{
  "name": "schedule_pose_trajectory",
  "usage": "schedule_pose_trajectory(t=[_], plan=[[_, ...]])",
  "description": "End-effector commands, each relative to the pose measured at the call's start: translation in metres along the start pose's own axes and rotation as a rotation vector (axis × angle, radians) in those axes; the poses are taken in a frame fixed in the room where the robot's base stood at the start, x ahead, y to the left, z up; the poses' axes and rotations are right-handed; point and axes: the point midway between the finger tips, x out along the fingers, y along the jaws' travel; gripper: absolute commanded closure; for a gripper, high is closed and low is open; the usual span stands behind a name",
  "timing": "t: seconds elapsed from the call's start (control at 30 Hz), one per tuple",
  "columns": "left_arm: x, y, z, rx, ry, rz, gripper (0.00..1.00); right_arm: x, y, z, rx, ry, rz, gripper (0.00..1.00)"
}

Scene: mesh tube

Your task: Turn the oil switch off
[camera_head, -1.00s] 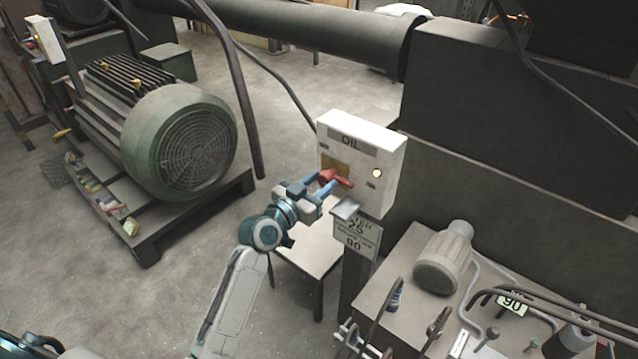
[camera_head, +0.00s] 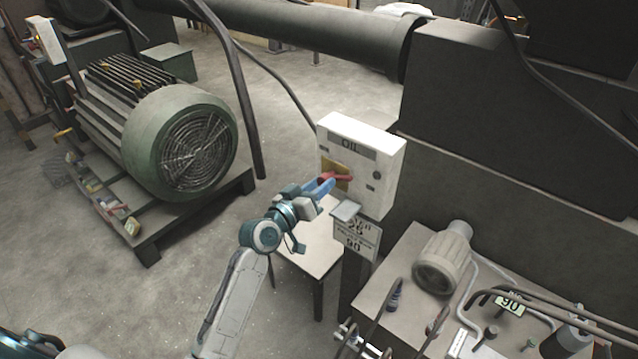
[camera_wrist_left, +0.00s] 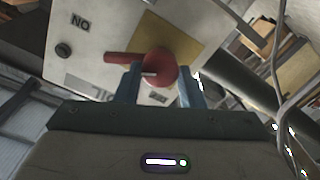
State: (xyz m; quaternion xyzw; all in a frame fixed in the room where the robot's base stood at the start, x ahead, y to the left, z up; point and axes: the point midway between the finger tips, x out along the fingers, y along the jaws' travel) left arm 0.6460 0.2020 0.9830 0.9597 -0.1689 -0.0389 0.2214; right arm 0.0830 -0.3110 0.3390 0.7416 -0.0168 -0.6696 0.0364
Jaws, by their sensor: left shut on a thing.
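The white oil switch box (camera_head: 384,150), labelled OIL, stands on a post right of centre in the head view. It also shows in the left wrist view (camera_wrist_left: 80,62). Its red rotary switch (camera_wrist_left: 158,64) sits on a yellow plate (camera_wrist_left: 180,36), with its handle pointing left in the wrist view. In the head view the red handle (camera_head: 343,178) points right, roughly level. The round lamp on the box (camera_head: 376,174) is dark. My left gripper (camera_wrist_left: 160,85) is shut on the red switch, one blue finger on each side of its knob. My right gripper does not show clearly.
A sign plate (camera_head: 357,238) hangs under the box. A machine with a cylindrical motor (camera_head: 440,262) and pipes stands to the right. A small table (camera_head: 308,250) is behind my left arm. A large green motor (camera_head: 180,140) sits at the left.

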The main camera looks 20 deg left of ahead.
Motion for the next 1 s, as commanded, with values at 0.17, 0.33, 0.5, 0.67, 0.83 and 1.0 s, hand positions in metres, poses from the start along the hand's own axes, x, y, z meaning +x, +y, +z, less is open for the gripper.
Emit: schedule_pose_trajectory(t=[0.17, 0.33, 0.5, 0.67, 0.83, 1.0], plan=[[0.0, 0.0, -0.001, -0.17, -0.002, -0.001, 0.87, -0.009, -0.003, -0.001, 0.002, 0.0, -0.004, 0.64], [0.0, 0.0, -0.001, -0.332, -0.003, -0.001, 0.87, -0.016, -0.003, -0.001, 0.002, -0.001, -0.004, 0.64], [0.0, -0.001, -0.001, -0.494, -0.001, -0.001, 0.87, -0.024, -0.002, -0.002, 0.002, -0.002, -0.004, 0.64], [0.0, -0.001, -0.001, -0.645, -0.002, -0.002, 0.87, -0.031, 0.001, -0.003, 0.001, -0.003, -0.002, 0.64], [0.0, -0.002, 0.0, -0.798, -0.001, -0.002, 0.87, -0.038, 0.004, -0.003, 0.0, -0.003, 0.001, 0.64], [0.0, -0.002, 0.001, -0.929, -0.002, -0.003, 0.87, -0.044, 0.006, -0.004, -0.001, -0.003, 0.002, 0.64]])
